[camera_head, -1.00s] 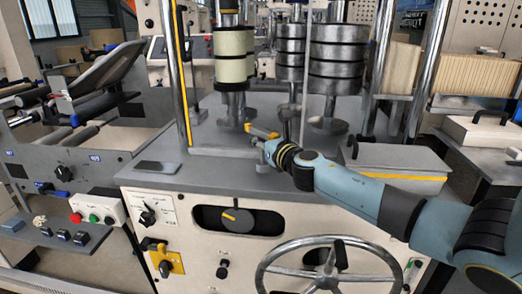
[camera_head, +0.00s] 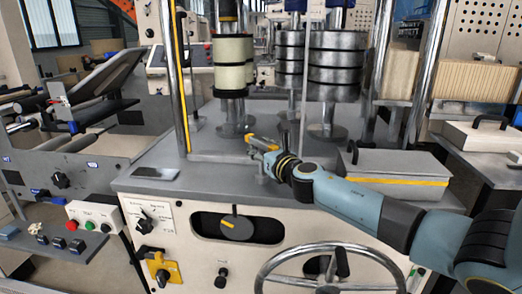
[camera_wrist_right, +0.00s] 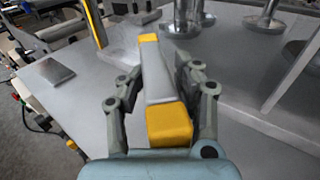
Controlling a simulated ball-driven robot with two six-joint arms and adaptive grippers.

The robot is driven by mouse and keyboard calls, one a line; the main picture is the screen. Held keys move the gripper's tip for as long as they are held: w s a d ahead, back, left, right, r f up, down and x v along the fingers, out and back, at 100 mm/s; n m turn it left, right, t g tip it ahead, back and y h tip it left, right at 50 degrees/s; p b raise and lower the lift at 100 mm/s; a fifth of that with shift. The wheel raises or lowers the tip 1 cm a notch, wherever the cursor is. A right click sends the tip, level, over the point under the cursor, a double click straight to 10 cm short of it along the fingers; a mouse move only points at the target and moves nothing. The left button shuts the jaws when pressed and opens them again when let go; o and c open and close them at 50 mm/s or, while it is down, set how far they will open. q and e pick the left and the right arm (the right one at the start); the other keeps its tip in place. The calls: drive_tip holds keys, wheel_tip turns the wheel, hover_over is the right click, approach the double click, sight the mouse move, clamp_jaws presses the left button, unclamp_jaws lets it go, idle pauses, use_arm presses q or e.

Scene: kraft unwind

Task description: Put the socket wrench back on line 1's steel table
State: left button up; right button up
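A grey bar-shaped tool with yellow ends (camera_wrist_right: 158,78), which looks like the socket wrench, lies lengthwise between the fingers of my right gripper (camera_wrist_right: 160,80). Its near yellow end is close to the palm. The fingers stand on both sides of it and appear shut on it. In the head view the tool (camera_head: 262,143) shows at the tip of my right gripper (camera_head: 266,152), over the grey steel top (camera_head: 205,172) of the middle machine. I cannot tell whether it touches that top. No socket is clearly visible. My left gripper is out of view.
A flat dark plate (camera_head: 155,173) lies at the top's left front. A grey lidded box (camera_head: 397,162) with a yellow stripe stands right of the gripper. Steel posts and stacked rolls (camera_head: 232,65) rise behind. The steel top's left front is mostly clear.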

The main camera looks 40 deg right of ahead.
drive_tip(key=shift+r, duration=0.2)
drive_tip(key=shift+s+a, duration=0.1)
drive_tip(key=shift+s, duration=0.3)
drive_tip(key=v, duration=1.1)
